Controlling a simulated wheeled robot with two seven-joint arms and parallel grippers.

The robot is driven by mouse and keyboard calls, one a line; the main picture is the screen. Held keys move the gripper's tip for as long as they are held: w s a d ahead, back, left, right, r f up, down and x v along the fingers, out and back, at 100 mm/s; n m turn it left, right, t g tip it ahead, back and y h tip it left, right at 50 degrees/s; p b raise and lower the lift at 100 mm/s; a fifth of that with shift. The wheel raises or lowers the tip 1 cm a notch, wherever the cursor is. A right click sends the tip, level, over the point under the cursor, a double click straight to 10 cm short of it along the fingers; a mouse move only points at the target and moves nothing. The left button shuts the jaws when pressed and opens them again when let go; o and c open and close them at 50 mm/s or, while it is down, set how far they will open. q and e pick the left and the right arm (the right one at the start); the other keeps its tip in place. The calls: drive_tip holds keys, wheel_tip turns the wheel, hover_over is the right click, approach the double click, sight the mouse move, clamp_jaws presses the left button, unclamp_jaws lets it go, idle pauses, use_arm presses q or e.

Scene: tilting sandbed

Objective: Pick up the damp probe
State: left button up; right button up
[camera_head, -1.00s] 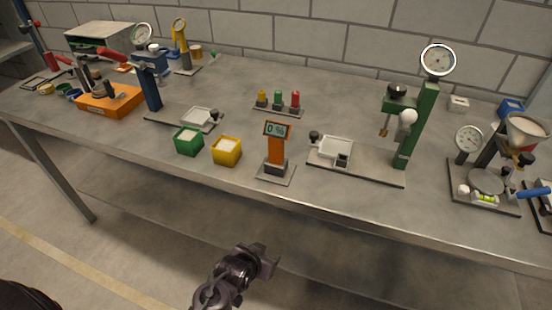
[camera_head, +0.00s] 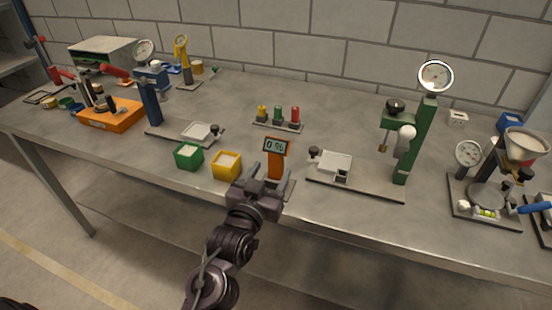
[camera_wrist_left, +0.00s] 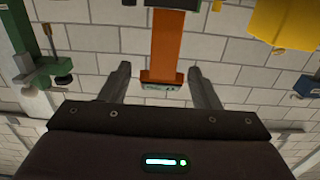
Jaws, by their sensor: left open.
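The damp probe (camera_head: 275,146) stands upright near the table's front edge, an orange post with a display reading 0 %. Its base is partly hidden by my left gripper (camera_head: 262,184), which is open just in front of it, above the table edge. In the left wrist view the picture is upside down: the orange post (camera_wrist_left: 166,45) shows beyond and between the two spread fingers of the left gripper (camera_wrist_left: 160,70). The gripper holds nothing. I cannot tell whether the post is fully between the fingers. My right gripper is not in view.
A yellow box (camera_head: 226,166) and a green box (camera_head: 188,157) stand just left of the probe. A green press stand (camera_head: 418,140) with a white tray is to the right. Small coloured pegs (camera_head: 278,116) stand behind. The table's middle back is clear.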

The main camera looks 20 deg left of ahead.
use_arm(q)
drive_tip(key=w+p, duration=0.2)
drive_tip(key=w, duration=0.5)
drive_tip(key=shift+w+a+f, duration=0.1)
drive_tip(key=shift+w+a, duration=0.05)
drive_tip(key=shift+w+f, duration=0.1)
drive_tip(key=shift+w, duration=0.15)
drive_tip(key=c, duration=0.9)
drive_tip(key=shift+s, duration=0.1)
drive_tip(key=shift+c, duration=0.2)
wheel_tip(320, 180, up, 19)
wheel_tip(320, 180, up, 7)
drive_tip(key=p, duration=0.5)
hover_over(274, 163)
drive_tip(key=w, duration=0.3)
drive_tip(key=shift+w, duration=0.1)
